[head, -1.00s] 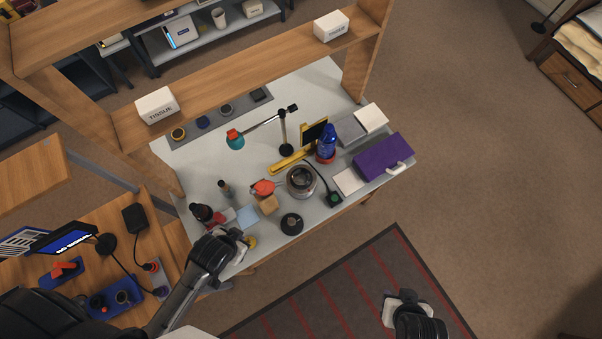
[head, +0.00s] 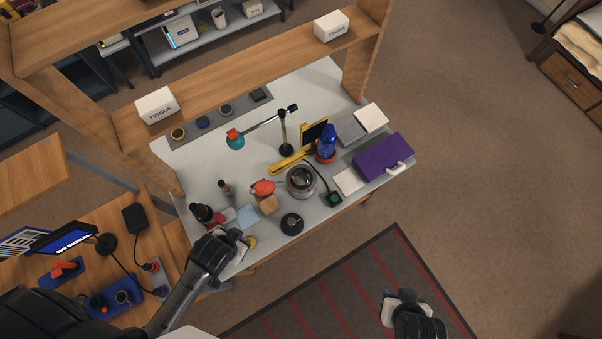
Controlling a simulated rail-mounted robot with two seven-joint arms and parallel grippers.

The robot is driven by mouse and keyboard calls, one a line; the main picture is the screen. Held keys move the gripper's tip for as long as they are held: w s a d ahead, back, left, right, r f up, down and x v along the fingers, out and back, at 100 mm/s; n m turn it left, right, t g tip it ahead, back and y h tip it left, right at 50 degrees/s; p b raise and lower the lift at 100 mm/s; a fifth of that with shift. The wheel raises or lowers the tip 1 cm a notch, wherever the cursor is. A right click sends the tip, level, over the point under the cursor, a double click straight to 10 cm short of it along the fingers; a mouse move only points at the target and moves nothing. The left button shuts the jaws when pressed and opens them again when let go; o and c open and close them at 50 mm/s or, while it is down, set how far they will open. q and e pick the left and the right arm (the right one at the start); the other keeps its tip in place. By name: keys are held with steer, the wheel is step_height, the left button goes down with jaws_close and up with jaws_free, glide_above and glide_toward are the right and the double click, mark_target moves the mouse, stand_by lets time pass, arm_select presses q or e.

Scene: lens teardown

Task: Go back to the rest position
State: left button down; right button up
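My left gripper (head: 238,240) is at the near left edge of the white workbench (head: 330,85), beside a light blue cloth (head: 248,216) and a small yellow item (head: 251,242). Its fingers are mostly hidden by the wrist, so I cannot tell whether it is open or shut. My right gripper (head: 404,297) is at the bottom right over the striped rug, away from the bench. Its fingertips are hidden behind its body, and I see nothing held there.
A glass pot-like device (head: 301,181), a black disc (head: 292,223), a blue bottle (head: 327,145) and a purple box (head: 383,158) crowd the bench. A lamp-like arm (head: 285,135) stands mid-bench. A wooden side desk (head: 75,291) is at left. The floor at right (head: 490,190) is clear.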

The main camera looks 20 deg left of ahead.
stand_by(0.5)
arm_select(q)
steer(key=shift+f, duration=0.1)
stand_by(0.3)
steer(key=shift+f+b, duration=0.65)
steer(key=shift+f, duration=2.2)
steer(key=shift+f, duration=0.55)
steer(key=shift+f, duration=0.25)
